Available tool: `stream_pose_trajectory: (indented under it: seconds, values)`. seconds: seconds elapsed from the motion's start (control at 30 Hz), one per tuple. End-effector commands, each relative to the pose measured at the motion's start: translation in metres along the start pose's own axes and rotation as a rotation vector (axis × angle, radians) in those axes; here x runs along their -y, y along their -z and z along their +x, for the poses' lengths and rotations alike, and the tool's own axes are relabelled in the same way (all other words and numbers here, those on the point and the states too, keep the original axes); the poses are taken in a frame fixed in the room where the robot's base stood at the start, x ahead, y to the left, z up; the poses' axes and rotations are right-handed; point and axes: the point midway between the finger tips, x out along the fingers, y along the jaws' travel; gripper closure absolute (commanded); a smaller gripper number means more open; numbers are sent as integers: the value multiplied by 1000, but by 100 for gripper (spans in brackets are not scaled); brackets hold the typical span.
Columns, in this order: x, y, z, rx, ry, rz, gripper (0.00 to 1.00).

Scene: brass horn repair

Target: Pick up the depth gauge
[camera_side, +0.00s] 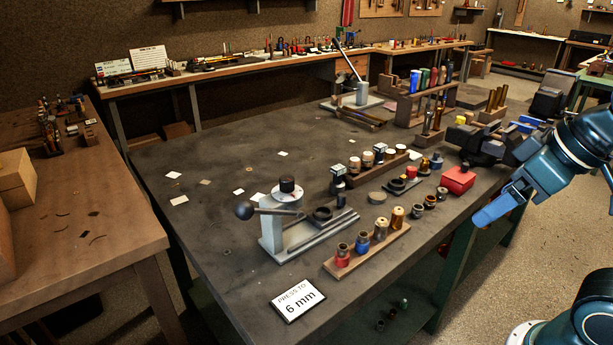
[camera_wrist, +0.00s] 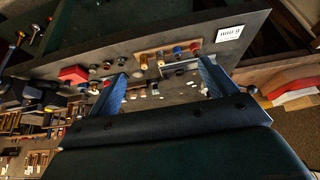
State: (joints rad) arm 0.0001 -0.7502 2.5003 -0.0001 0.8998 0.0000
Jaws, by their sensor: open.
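I cannot surely pick out the depth gauge; several small dark tools stand close together on the bench, too small to tell apart. One candidate is the small dark piece (camera_side: 436,161) behind the red box (camera_side: 458,181) in the side view. My gripper (camera_side: 494,209) is at the right in the side view, beyond the bench's near right edge. In the wrist view my gripper (camera_wrist: 162,76) shows two blue fingers spread wide, with nothing held between them. The bench top and its small parts show beyond the fingers.
A lever press (camera_side: 285,222) stands mid-bench. A wooden rack (camera_side: 340,268) of coloured cylinders and a "PRESS TO 6 mm" sign (camera_side: 298,299) are in front. A dark vise (camera_side: 480,145) stands near my arm. The bench's left part (camera_side: 215,225) is mostly clear.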

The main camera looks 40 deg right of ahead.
Motion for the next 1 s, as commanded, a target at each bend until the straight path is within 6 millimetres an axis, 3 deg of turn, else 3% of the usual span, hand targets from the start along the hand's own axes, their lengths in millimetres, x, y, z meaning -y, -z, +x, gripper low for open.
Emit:
stream_pose_trajectory:
  seconds: [0.03,0.1,0.57,0.77,1.0]
  values:
    - [0,0,0,0,0,0,26]
    - [0,0,0,0,0,0,35]
    - [1,10,-1,6,4,-14,35]
    - [3,40,-3,26,18,-59,35]
    - [3,96,2,57,47,-147,35]
